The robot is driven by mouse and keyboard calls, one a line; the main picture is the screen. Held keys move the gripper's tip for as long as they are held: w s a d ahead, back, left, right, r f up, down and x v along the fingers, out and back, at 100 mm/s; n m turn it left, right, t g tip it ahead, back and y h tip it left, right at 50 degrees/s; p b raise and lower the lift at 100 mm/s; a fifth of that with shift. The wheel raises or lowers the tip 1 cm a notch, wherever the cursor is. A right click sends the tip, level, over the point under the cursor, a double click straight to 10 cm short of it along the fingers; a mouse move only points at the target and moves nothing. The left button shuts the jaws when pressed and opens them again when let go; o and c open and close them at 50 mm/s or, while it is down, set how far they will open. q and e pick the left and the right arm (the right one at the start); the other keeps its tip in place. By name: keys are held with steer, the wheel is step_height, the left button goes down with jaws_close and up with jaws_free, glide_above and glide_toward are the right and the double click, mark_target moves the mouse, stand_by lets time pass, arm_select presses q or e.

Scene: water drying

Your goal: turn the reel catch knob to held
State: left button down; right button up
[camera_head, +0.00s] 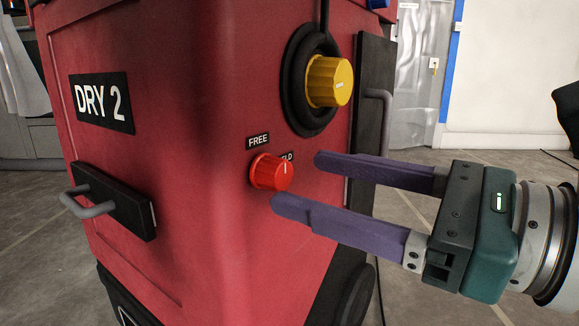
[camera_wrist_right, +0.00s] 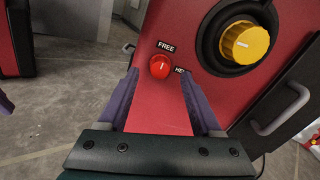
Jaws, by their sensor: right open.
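The red reel catch knob (camera_head: 271,172) sits on the red machine's side panel, below a FREE label (camera_head: 258,141) and partly in front of a HELD label that reads only in part. The knob also shows in the right wrist view (camera_wrist_right: 160,66), its white mark pointing roughly up, nearer FREE (camera_wrist_right: 166,47) than HELD (camera_wrist_right: 181,71). My right gripper (camera_head: 297,178) is open and empty, its two purple fingers pointing at the panel close to the knob. In the right wrist view the knob lies beyond and between the fingertips (camera_wrist_right: 160,76), apart from them. My left gripper is not clearly in view.
A larger yellow knob (camera_head: 330,82) on a black round reel (camera_head: 295,80) sits above the red knob. A grey handle (camera_head: 380,120) is on the right side and another (camera_head: 86,204) is below the DRY 2 plate (camera_head: 102,101). Floor to the right is open.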

mark_target(284, 175)
steer(key=shift+x, duration=1.95)
jaws_close()
